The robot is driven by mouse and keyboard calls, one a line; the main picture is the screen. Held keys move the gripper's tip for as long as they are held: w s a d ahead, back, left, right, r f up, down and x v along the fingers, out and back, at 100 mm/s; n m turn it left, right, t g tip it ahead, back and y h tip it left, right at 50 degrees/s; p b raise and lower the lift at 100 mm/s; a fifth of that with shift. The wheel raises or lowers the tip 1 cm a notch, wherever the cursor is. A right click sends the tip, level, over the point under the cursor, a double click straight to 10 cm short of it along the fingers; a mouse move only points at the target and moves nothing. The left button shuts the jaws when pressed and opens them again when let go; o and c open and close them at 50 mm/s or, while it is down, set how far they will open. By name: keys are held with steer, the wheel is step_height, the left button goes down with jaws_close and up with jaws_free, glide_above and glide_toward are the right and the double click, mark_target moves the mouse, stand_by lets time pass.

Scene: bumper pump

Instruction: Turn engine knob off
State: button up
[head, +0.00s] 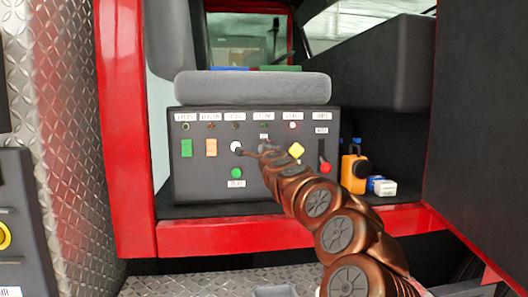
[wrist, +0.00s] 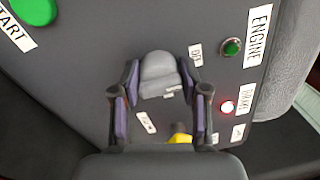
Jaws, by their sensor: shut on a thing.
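The engine knob (wrist: 160,72) is a grey knob on the dark control panel (head: 205,180). In the wrist view it sits between the two fingers of my gripper (wrist: 159,82), which is shut on it. An OFF label (wrist: 195,55) is beside it, and a label reading ENGINE (wrist: 260,35) with a green lamp (wrist: 231,47) is close by. In the head view my gripper (head: 264,148) reaches the panel's middle, and my arm and gripper hide the knob. I cannot tell which way the knob points.
A yellow knob (head: 296,150), a red lever (head: 324,165), a white knob (head: 236,147) and a green start button (head: 236,173) are near on the panel. A red lamp (wrist: 227,106) glows. An orange bottle (head: 353,172) and a small box (head: 382,186) stand at right.

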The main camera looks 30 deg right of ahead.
steer(key=shift+w+a+f, duration=0.15)
steer(key=shift+f, duration=0.2)
steer(key=o, duration=0.9)
steer(key=shift+o, duration=1)
steer(key=shift+r, duration=0.15)
steer(key=shift+s, duration=0.2)
steer(key=v, duration=1.1)
steer(key=shift+s, duration=0.3)
steer(key=shift+a, duration=0.15)
